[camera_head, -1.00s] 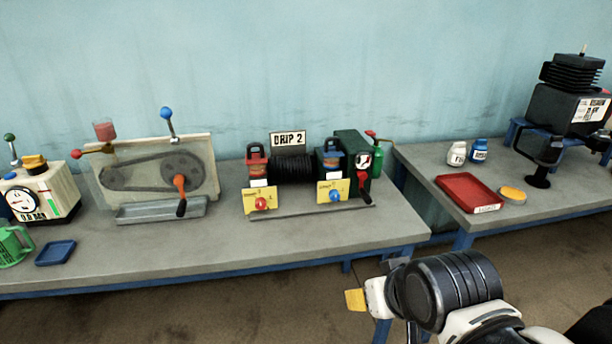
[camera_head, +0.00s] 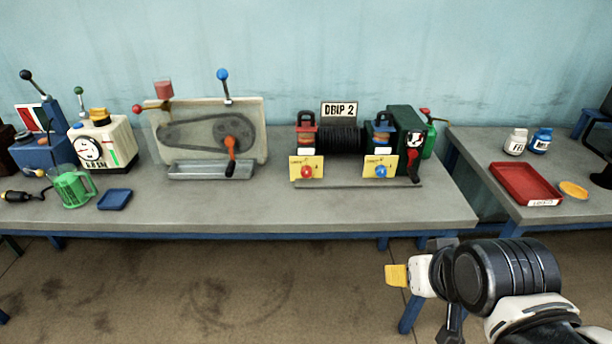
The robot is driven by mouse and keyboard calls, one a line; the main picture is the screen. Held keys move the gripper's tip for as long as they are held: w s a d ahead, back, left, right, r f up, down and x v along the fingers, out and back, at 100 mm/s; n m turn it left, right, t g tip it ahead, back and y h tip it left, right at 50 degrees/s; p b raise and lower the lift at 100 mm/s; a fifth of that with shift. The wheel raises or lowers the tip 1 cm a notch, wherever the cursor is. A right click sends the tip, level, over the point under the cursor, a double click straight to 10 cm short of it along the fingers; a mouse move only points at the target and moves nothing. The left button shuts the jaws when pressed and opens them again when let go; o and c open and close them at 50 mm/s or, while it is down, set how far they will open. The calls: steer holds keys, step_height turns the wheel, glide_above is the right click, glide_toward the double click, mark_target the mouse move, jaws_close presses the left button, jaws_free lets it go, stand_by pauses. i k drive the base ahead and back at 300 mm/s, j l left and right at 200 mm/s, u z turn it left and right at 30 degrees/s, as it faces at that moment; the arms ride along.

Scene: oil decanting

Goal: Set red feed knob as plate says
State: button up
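The red feed knob (camera_head: 306,172) sits on a yellow card under the red-topped oiler (camera_head: 306,134) on the long grey bench. A plate (camera_head: 339,109) above the black coil reads "DRIP 2". A blue knob (camera_head: 381,172) sits on a second yellow card under the blue-topped oiler (camera_head: 380,134). The small marks on the cards are too small to read. My gripper (camera_head: 396,275) is at the lower right, in front of and below the bench edge, well apart from the knobs. Its yellow tip shows, but its opening does not.
The belt-drive panel (camera_head: 255,125) stands left of the oilers. Farther left are a green jug (camera_head: 72,188), a blue tray (camera_head: 115,199) and a gauge box (camera_head: 103,145). A red tray (camera_head: 525,184) lies on the right bench. The bench front before the knobs is clear.

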mark_target(306, 171)
steer(key=i+j+u, duration=0.1)
steer(key=j+u, duration=0.25)
steer(key=i+j+u, duration=0.1)
steer(key=u, duration=0.25)
steer(key=i+j+u, duration=0.15)
steer(key=j+u, duration=0.2)
